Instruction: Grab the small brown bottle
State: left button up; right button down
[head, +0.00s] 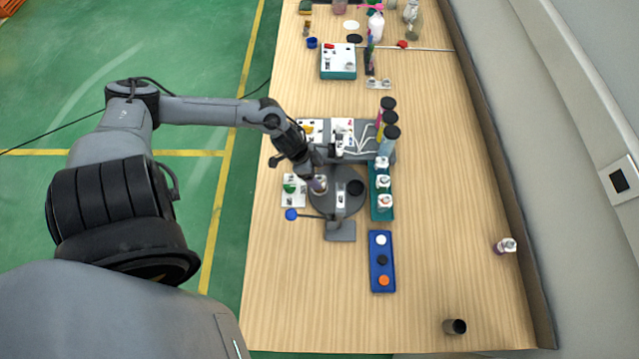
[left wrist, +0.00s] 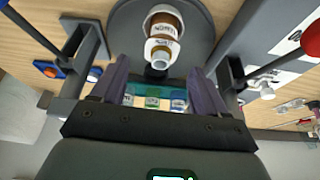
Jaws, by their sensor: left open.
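The small brown bottle (left wrist: 166,22) shows in the left wrist view at the top centre, with white printed labels and a pale cap or neck end towards me. It stands over a round dark grey base (left wrist: 120,32). My left gripper (left wrist: 158,72) is open, its two purple-grey fingers apart to either side below the bottle, with nothing clearly held between them. In the head view my left gripper (head: 316,180) is low over the left part of the grey round base (head: 352,204). The bottle is mostly hidden there by the gripper. My right gripper is not in view.
A teal rack (head: 381,212) with white-capped bottles stands right of the base. A blue tray (head: 382,262) with coloured caps lies in front. Tall black-capped bottles (head: 389,140) stand behind. A dark cup (head: 455,326) is at the front right. The right side of the table is largely clear.

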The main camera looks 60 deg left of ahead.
aim_at(320, 178)
pick_arm(q)
jog(key=shift+b+x, duration=0.3)
jog(key=shift+x, duration=2.2)
jog(key=shift+s, duration=0.1)
jog(key=shift+c, duration=0.2)
jog(key=c, duration=1)
jog(key=shift+c, duration=0.2)
